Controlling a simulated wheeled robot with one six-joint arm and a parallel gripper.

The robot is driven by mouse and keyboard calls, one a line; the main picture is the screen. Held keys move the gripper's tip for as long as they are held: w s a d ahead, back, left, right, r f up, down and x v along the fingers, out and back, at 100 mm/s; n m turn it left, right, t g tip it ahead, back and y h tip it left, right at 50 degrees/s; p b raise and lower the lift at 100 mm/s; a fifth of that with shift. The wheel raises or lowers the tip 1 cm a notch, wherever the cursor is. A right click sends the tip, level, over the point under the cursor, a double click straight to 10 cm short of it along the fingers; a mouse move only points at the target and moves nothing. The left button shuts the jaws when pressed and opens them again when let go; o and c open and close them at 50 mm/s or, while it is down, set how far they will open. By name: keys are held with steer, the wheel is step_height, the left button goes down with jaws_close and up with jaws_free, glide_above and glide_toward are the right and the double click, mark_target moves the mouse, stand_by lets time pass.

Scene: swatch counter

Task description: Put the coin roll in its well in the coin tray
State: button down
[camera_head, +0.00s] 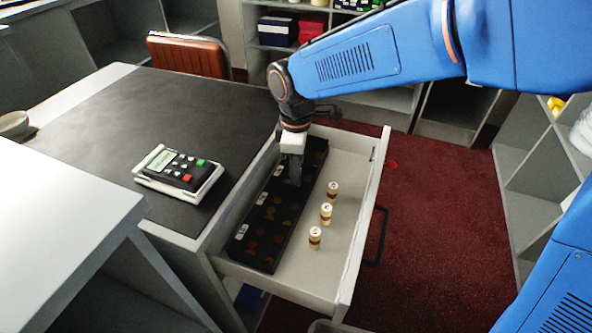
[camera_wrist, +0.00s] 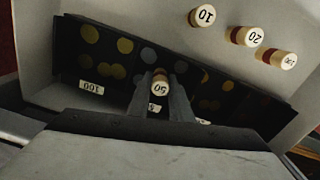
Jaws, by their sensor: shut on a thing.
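The black coin tray (camera_head: 257,240) lies along the left side of the open drawer, with coins and white number labels in its wells. My gripper (camera_head: 293,178) reaches down over the tray's middle. In the wrist view my gripper (camera_wrist: 165,98) is shut on a cream coin roll marked 50 (camera_wrist: 160,84), upright between the fingers. Labels 100 (camera_wrist: 91,88) and one partly hidden starting with 5 show on the tray (camera_wrist: 66,52). Whether the roll touches the tray's bottom I cannot tell. In the head view the fingers hide the held roll.
Three other coin rolls (camera_head: 326,213) stand on the bare drawer floor (camera_head: 345,170) right of the tray; two read 10 (camera_wrist: 203,16) and 20 (camera_wrist: 246,36). The drawer's raised walls surround them. A card terminal (camera_head: 178,172) sits on the dark counter mat (camera_head: 190,110).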

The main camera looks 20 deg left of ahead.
steer(key=shift+f, duration=0.15)
steer(key=c, duration=1.6)
jaws_free()
step_height(320, 180, up, 12)
steer(key=shift+r, duration=0.2)
